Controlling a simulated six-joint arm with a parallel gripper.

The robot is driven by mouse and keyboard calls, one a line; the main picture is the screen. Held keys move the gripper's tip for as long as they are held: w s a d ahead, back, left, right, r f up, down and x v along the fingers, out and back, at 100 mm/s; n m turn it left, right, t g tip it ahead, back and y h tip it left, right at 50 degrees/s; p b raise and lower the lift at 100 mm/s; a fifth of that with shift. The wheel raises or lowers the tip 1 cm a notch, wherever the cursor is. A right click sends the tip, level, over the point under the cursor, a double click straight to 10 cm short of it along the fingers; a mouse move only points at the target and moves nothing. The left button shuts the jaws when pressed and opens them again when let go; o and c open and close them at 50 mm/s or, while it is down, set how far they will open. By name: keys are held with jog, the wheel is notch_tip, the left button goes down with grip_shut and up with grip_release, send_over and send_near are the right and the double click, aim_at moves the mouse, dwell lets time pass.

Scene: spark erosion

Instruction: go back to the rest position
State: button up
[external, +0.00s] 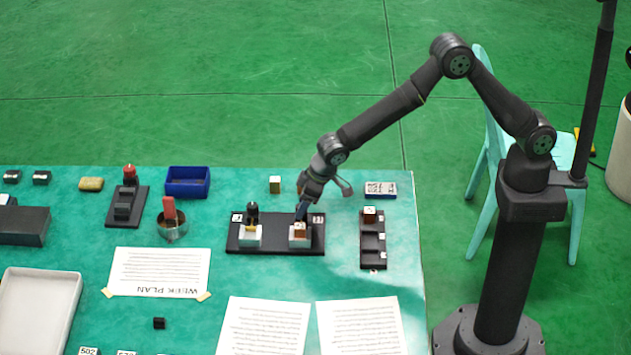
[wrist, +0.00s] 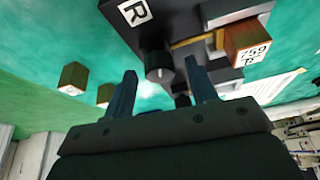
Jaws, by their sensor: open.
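My gripper (external: 303,208) hangs low over the right end of a black plate (external: 275,246) on the green table. In the wrist view its two fingers (wrist: 162,92) are apart with nothing held between them. Just below it in the external view, a small brown-and-white block (external: 299,229) sits on the right white holder. Whether my fingers touch it there is hard to tell. A labelled brown-sided block (wrist: 248,42) shows in the wrist view, to the right of my fingers. The left white holder (external: 250,240) has a black upright piece above it.
A black three-slot rack (external: 373,252) with a block in its top slot stands to the right. A blue bin (external: 187,182) is farther left. Paper sheets (external: 263,328) cover the front; the space above is open.

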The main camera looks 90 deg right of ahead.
jog(key=shift+d+n+y, duration=0.1)
jog(key=shift+n+y, duration=0.4)
jog(key=shift+n, duration=0.75)
jog(key=shift+d+n+y, duration=0.1)
jog(key=shift+n+y, duration=0.4)
jog(key=shift+n, duration=0.75)
jog(key=shift+a, duration=0.1)
jog(key=shift+a+m+h, duration=0.1)
jog(key=shift+m+h, duration=0.4)
jog(key=shift+m, duration=0.85)
jog(key=shift+m+h, duration=0.5)
jog(key=shift+m, duration=0.85)
